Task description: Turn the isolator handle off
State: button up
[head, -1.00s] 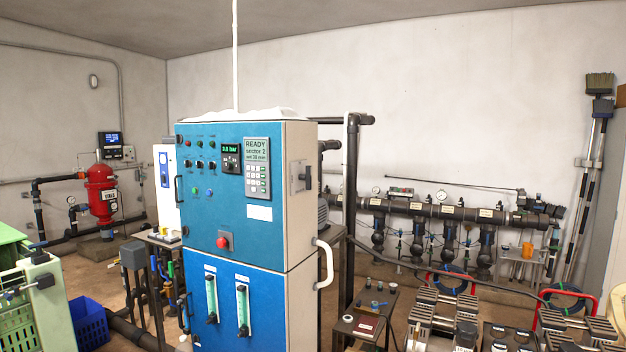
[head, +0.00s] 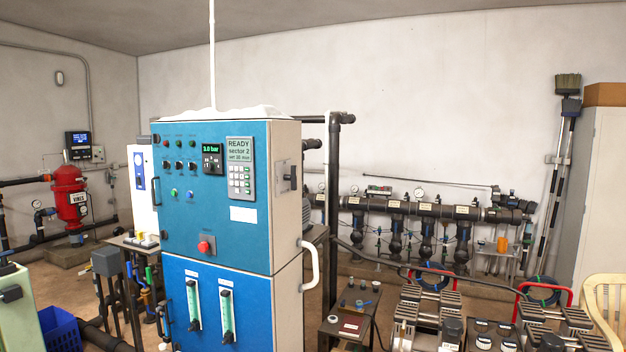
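The blue and white control cabinet (head: 215,215) stands in the middle of the head view. On its cream right side, near the top, is a dark isolator handle (head: 292,178) on a grey plate. The handle looks upright, but it is seen at a steep angle and its position marks cannot be read. A red mushroom button (head: 205,246) is on the blue front, below a keypad panel (head: 240,168) reading "READY sector 2". My gripper is not in view, and nothing is seen touching the handle.
A white curved grab rail (head: 313,268) sticks out low on the cabinet's right side. A small dark table (head: 348,318) and pumps (head: 425,318) crowd the floor to the right. A pipe manifold (head: 425,208) runs along the back wall. A wooden chair (head: 606,300) is at the far right.

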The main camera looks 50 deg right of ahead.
aim_at(292, 177)
jog(key=z, duration=1.5)
jog(key=i, duration=1)
jog(key=u, duration=0.7)
jog(key=k, duration=0.1)
jog(key=z, duration=0.05)
